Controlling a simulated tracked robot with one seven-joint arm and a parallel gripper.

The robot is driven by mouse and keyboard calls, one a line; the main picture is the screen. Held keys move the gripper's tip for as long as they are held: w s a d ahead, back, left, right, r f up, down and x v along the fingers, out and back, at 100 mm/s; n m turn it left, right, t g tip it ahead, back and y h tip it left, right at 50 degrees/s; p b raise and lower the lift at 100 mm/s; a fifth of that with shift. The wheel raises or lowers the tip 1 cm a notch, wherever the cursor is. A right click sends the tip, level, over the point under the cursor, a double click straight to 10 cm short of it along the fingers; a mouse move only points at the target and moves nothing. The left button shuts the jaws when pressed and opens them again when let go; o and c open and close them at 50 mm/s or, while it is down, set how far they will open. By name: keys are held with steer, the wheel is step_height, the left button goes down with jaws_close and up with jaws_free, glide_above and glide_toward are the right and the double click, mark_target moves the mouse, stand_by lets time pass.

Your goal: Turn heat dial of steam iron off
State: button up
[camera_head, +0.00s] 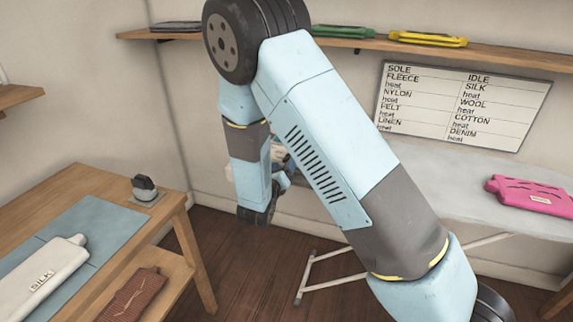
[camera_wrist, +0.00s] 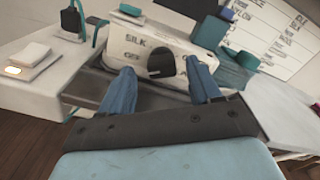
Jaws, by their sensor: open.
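In the wrist view a white body, which looks like the steam iron (camera_wrist: 185,53), lies ahead of my gripper. It bears the word SILK and other small marks that I cannot read surely. A dark rounded part, seemingly the heat dial (camera_wrist: 161,64), sits on its near face. My gripper (camera_wrist: 160,68) is open, its two blue fingers on either side of the dial. I cannot tell whether they touch it. In the head view my own arm hides most of the iron and the dial.
In the wrist view a pale pad with an orange light (camera_wrist: 33,62) and a dark item with a teal cord (camera_wrist: 71,20) stand at left. In the head view a wooden table (camera_head: 108,188) is at left, a pink piece (camera_head: 530,194) and a heat chart (camera_head: 460,105) at right.

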steer(key=v, duration=1.1)
steer(key=shift+s, duration=0.25)
steer(key=s+d+r+m+g+h, duration=0.25)
steer(key=d+r+m+g, duration=0.45)
steer(key=d+m, duration=0.5)
steer(key=s+d+r+m+g+h, duration=0.2)
steer(key=s+d+r+m+g, duration=0.2)
steer(key=d+r+m+g, duration=0.65)
steer(key=s+d+r+m+t+y, duration=0.2)
steer(key=s+r+m+t+y, duration=0.1)
steer(key=s+m, duration=0.4)
steer(key=s+d+r+m+t+y, duration=0.2)
steer(key=s+r+m+t+y, duration=0.1)
steer(key=s+r+m+y, duration=0.3)
steer(key=s+m+y, duration=0.1)
steer(key=m, duration=0.1)
steer(key=shift+s+d+m+y, duration=0.3)
steer(key=shift+m+y, duration=0.05)
steer(key=shift+r, duration=0.1)
